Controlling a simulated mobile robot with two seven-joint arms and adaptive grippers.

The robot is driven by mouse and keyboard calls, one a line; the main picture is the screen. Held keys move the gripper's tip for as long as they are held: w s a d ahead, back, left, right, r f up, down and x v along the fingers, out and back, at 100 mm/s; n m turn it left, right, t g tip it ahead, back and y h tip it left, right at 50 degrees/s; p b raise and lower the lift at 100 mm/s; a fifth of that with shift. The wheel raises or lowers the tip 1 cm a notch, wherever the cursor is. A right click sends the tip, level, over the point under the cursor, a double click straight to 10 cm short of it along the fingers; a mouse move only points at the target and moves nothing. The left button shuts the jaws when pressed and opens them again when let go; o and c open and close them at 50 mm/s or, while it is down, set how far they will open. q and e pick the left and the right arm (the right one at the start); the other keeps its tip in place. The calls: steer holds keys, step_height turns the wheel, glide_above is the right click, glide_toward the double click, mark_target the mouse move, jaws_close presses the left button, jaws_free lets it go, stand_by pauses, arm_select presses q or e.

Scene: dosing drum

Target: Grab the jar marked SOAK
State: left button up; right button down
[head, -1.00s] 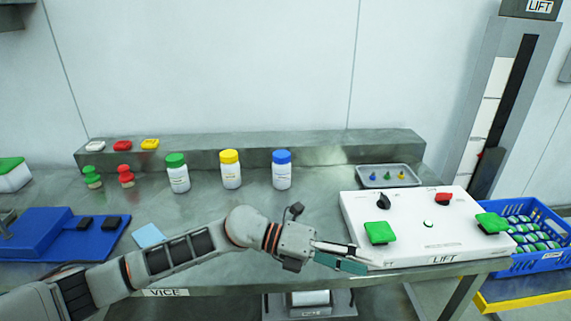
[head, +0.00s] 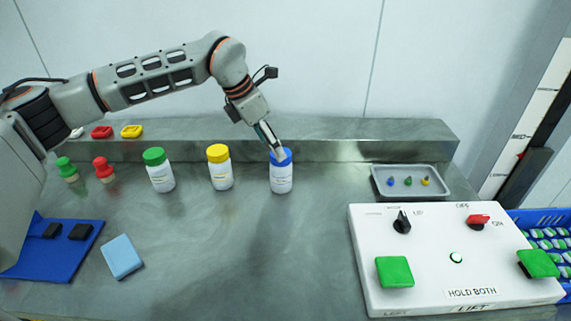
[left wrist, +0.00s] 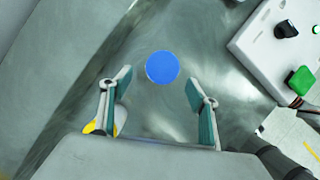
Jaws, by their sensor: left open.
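Three white jars stand upright on the steel bench: one with a green lid (head: 160,178), one with a yellow lid (head: 220,174) and one with a blue lid (head: 281,179). Their label print is too small to read, so I cannot tell which says SOAK. My left gripper (head: 277,153) points down at the blue-lidded jar, its fingers overlapping the lid in the head view. In the left wrist view the open fingers (left wrist: 158,88) are spread wide, with the blue lid (left wrist: 162,67) centred ahead between their tips, apart from both. My right gripper is not in view.
A white control box (head: 440,285) with green pads and knobs stands at the right front. A grey tray (head: 437,193) of small pegs lies behind it. Red and green stamps stand at the left.

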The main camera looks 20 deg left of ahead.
mark_target(281, 171)
arm_select(q)
steer(key=shift+w+f, duration=0.25)
steer(key=shift+f, duration=0.1)
steer(key=shift+s+x, duration=0.1)
steer(key=shift+x, duration=0.55)
steer(key=shift+s+x, duration=0.15)
steer(key=shift+x, duration=0.5)
steer(key=p+x, duration=0.1)
steer(key=x, duration=0.3)
steer(key=shift+w+d+f, duration=0.1)
steer(key=shift+d+f, duration=0.1)
steer(key=shift+f, duration=0.05)
steer(key=c, duration=1.2)
